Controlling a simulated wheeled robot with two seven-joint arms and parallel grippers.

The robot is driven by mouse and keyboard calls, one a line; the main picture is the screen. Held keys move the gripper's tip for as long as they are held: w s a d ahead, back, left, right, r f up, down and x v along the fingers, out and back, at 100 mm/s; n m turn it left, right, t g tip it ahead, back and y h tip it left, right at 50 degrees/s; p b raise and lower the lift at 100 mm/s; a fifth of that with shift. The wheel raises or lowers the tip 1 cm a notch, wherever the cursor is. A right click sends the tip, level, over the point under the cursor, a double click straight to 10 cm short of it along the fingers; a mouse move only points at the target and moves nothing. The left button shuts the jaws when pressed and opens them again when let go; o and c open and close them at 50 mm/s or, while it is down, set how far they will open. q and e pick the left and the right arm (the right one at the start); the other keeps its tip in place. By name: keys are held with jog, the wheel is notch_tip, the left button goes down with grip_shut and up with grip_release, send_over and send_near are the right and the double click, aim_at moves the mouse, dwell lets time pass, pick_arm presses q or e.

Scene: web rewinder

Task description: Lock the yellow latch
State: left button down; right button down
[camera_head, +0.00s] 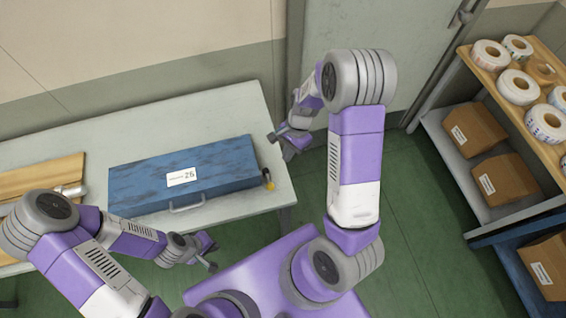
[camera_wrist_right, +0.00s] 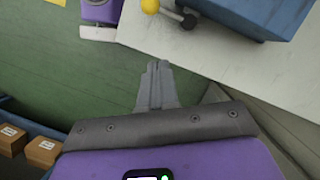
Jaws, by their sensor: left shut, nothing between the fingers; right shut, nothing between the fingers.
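The yellow latch (camera_head: 270,184) is a small yellow knob on a dark lever at the right end of the blue case (camera_head: 215,165). In the right wrist view the yellow knob (camera_wrist_right: 150,6) shows at the top edge, with its dark lever reaching right to the blue case (camera_wrist_right: 262,16). My right gripper (camera_head: 272,137) is shut and empty, above and apart from the latch, near the table's right edge. It also shows shut in the right wrist view (camera_wrist_right: 158,66). My left gripper (camera_head: 212,266) is shut and empty, in front of the table and left of the latch.
The case lies closed on a pale table (camera_head: 222,112), with a handle (camera_head: 187,207) on its front. Wooden boards (camera_head: 40,178) lie at the left. A shelf with white rolls (camera_head: 516,88) and cardboard boxes (camera_head: 473,130) stands at the right. Green floor lies between.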

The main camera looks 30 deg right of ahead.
pick_arm(q)
jog(key=shift+r, duration=0.25)
pick_arm(e)
jog(key=shift+v, duration=1.75)
jog(key=shift+f, duration=0.1)
